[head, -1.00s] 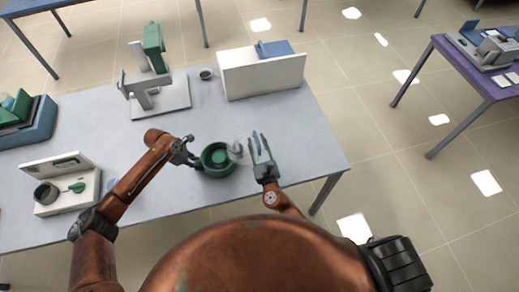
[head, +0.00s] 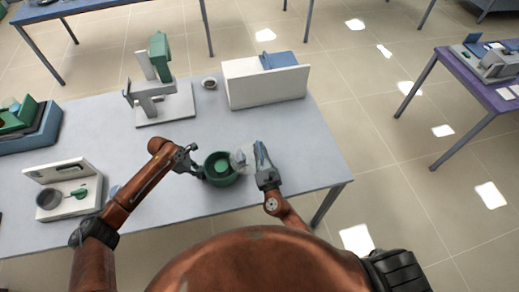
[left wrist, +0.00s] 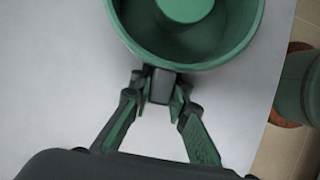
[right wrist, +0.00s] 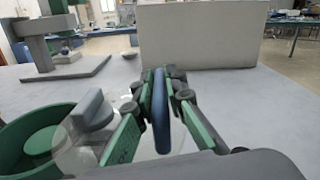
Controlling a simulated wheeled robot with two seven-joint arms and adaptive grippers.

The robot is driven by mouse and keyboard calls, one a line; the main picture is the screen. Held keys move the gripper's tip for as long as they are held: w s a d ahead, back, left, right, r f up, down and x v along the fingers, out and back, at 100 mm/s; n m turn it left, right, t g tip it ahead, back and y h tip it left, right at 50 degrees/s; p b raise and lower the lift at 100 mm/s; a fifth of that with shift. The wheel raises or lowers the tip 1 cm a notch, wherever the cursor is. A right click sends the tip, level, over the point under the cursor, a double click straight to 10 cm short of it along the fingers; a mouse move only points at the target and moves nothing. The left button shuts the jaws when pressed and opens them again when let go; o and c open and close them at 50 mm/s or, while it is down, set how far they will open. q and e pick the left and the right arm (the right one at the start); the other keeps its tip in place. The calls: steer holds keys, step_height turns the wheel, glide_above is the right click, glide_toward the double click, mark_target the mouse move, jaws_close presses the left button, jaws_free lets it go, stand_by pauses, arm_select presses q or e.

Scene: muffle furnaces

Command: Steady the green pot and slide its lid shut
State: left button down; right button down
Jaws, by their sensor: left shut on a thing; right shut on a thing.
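The green pot (head: 222,180) stands on the grey table with a round green piece inside, seen from above in the left wrist view (left wrist: 247,35). My left gripper (head: 192,160) is shut on the dark lug (left wrist: 162,86) at the pot's side. The clear lid (right wrist: 85,158) with a grey-blue knob (right wrist: 91,110) is at the pot's right side, leaving most of the opening uncovered. My right gripper (right wrist: 160,90) is shut on an upright blue tab (right wrist: 160,112) at the lid's right. The lid's clear edge is hard to make out.
A white panel (head: 265,88) with a blue block behind it stands at the back right. A grey stand with a green head (head: 159,57) and a small cup (head: 209,82) are at the back. A white tray (head: 85,205) lies left, near my left arm.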

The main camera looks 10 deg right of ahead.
mark_target(231, 161)
steer(key=shift+a, duration=0.15)
arm_select(q)
steer(key=shift+d, duration=0.2)
arm_select(e)
steer(key=shift+a+f, duration=0.1)
steer(key=shift+a, duration=6.05)
arm_select(q)
steer(key=shift+a, duration=0.1)
arm_select(e)
steer(key=c, duration=2)
jaws_free()
steer(key=shift+d, duration=0.1)
steer(key=shift+o, duration=0.2)
arm_select(q)
steer(key=shift+a, duration=0.15)
arm_select(e)
steer(key=s, duration=1.2)
arm_select(q)
steer(key=c, duration=1.7)
jaws_free()
steer(key=shift+c, duration=0.2)
